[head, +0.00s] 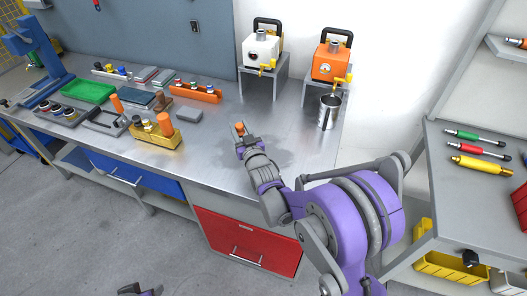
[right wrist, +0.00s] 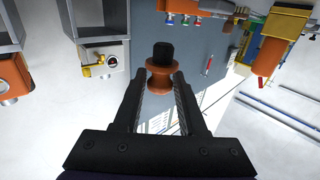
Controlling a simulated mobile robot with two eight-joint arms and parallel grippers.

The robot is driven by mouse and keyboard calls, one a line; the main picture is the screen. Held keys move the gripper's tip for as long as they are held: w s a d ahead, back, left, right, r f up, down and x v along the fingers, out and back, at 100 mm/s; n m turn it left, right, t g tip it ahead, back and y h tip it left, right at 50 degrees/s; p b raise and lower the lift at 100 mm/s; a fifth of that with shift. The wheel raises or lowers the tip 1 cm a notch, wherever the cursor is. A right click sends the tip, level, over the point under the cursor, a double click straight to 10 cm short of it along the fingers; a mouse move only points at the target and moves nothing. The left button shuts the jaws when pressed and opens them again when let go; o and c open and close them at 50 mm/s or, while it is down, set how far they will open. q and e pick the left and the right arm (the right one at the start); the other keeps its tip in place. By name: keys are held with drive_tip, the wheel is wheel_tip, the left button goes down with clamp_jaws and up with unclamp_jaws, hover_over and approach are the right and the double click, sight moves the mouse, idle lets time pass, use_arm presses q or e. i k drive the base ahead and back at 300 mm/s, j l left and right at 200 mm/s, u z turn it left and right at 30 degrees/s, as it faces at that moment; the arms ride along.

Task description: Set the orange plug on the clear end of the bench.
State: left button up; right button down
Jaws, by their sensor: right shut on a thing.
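The orange plug (right wrist: 159,82), a spool shape with a black end, is between the fingertips of my right gripper (right wrist: 160,88). In the head view the plug (head: 239,128) shows small and orange at the tip of the right gripper (head: 241,139). That gripper is shut on it, over the clear right part of the metal bench (head: 218,163). I cannot tell whether the plug touches the bench top. A piece of my left gripper (head: 140,289) shows at the bottom edge of the head view, away from the bench; its jaws are cut off.
A white machine (head: 262,48) and an orange machine (head: 331,62) stand on grey stands at the back, with a metal cup (head: 328,112) by the orange one. A yellow block (head: 155,137), a green tray (head: 88,90) and several parts crowd the left. The bench front right is bare.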

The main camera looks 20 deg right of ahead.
sight(311, 145)
drive_tip(key=l+u, duration=0.15)
drive_tip(key=l, duration=0.3)
drive_tip(key=l+u, duration=0.15)
drive_tip(key=l, duration=0.25)
drive_tip(key=k+l+u, duration=0.15)
drive_tip(key=l, duration=0.25)
drive_tip(key=k+l+u, duration=0.15)
drive_tip(key=l, duration=0.3)
drive_tip(key=i, duration=0.05)
